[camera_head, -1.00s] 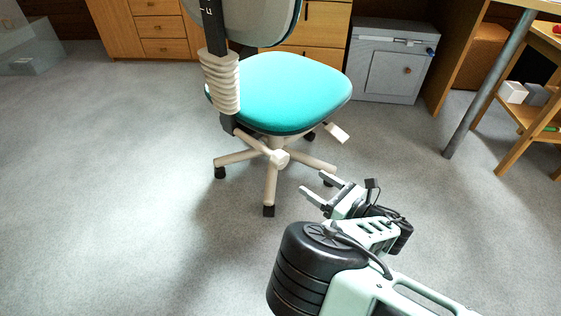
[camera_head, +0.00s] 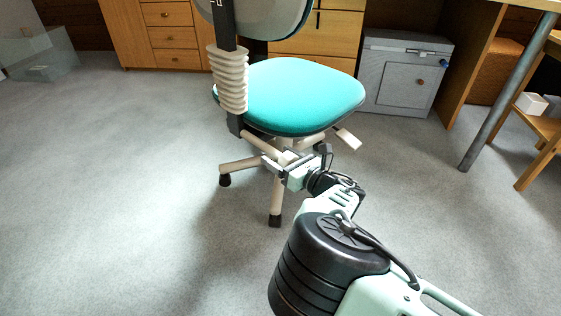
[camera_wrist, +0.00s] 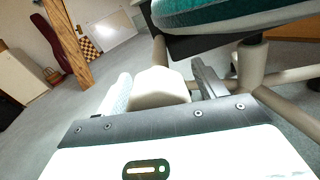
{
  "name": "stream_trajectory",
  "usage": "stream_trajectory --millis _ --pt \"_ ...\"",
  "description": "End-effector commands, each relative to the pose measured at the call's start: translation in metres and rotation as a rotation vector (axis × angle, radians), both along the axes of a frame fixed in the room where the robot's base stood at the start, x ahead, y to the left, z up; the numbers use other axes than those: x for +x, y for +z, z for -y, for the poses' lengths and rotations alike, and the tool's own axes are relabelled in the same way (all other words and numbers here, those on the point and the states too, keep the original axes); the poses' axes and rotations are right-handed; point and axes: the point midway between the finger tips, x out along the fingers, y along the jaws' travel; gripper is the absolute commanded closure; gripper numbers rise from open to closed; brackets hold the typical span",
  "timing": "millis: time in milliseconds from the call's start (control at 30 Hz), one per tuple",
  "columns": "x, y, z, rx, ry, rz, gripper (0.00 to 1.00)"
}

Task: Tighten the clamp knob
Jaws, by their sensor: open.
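The office chair has a teal seat (camera_head: 300,95) on a cream base and shows in the middle of the head view. Its cream clamp knob (camera_wrist: 160,86) is in the wrist view, between the two fingers of my gripper (camera_wrist: 163,92). The fingers stand apart on either side of it; whether either touches it I cannot tell. In the head view my gripper (camera_head: 282,165) is under the seat, in front of the chair's column, and it hides the knob there. The seat's underside (camera_wrist: 240,15) is just above the gripper in the wrist view.
A cream lever (camera_head: 348,138) sticks out under the seat's right side. The chair's legs (camera_head: 277,195) spread close below my gripper. A grey cabinet (camera_head: 403,75) and wooden drawers (camera_head: 170,37) stand behind. The grey floor at left is clear.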

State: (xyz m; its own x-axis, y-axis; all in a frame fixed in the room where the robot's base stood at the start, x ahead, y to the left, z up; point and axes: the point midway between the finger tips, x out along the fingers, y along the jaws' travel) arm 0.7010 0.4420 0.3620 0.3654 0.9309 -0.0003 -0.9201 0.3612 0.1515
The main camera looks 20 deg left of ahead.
Motion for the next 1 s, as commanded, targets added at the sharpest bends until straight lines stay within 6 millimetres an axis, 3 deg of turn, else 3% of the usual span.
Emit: stream_trajectory --millis 300,467,1000 --pt "0.0010 0.0007 -0.0023 0.000 0.000 0.000 0.30" --pt "0.0009 0.0005 -0.0022 0.000 0.000 0.000 0.74" --pt "0.0014 0.0037 -0.0014 0.047 -0.002 -0.118 0.75"
